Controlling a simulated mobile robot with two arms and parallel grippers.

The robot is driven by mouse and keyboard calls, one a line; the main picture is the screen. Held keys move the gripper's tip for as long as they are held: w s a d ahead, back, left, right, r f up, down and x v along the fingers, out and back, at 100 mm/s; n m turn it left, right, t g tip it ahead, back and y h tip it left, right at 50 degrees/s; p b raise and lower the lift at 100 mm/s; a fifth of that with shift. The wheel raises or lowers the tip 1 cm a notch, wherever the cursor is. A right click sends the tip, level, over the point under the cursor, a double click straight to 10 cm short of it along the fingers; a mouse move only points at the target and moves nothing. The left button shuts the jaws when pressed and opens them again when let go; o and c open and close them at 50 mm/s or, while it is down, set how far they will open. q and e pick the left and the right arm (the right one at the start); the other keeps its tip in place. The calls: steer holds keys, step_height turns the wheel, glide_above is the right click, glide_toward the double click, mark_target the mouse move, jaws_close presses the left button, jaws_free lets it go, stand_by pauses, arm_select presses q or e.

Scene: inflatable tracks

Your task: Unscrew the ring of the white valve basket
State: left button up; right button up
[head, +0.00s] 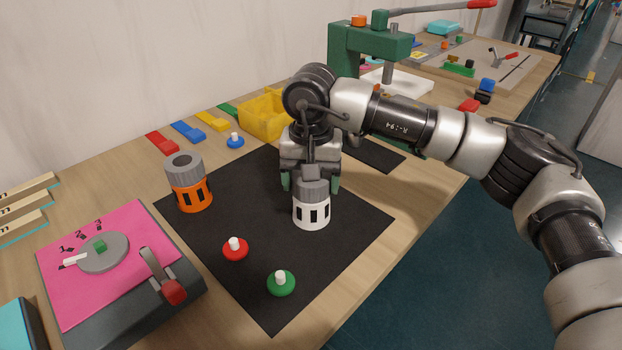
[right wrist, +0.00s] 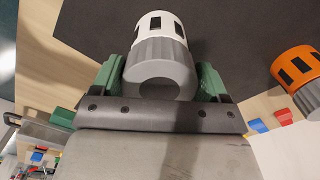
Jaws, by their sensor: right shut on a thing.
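The white valve basket (head: 311,214) stands upright on the black mat (head: 345,222), with its grey ring (head: 316,188) on top. It also shows in the right wrist view, the white basket (right wrist: 157,21) beyond the grey ring (right wrist: 160,72). My right gripper (head: 311,184) comes down from above and is shut on the ring, its green fingers on either side of it. In the right wrist view the right gripper (right wrist: 163,80) has one finger at each side of the ring. My left gripper is not in view.
An orange basket with a grey ring (head: 193,195) stands on the mat's left. A red valve (head: 235,249), a green valve (head: 281,284) and a blue valve (head: 235,141) stand around. A pink panel (head: 130,235) lies left; a yellow bin (head: 262,118) and green press (head: 345,48) stand behind.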

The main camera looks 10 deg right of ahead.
steer(key=shift+f+n, duration=0.3)
steer(key=shift+n, duration=0.2)
steer(key=shift+w+r, duration=0.1)
steer(key=shift+r, duration=0.2)
steer(key=shift+r+p, duration=0.3)
steer(key=shift+r, duration=0.2)
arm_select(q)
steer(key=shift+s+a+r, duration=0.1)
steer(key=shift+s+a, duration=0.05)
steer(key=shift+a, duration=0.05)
arm_select(e)
steer(key=shift+r, duration=0.2)
steer(key=shift+r, duration=0.15)
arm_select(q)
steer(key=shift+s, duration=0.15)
arm_select(e)
steer(key=shift+r, duration=0.1)
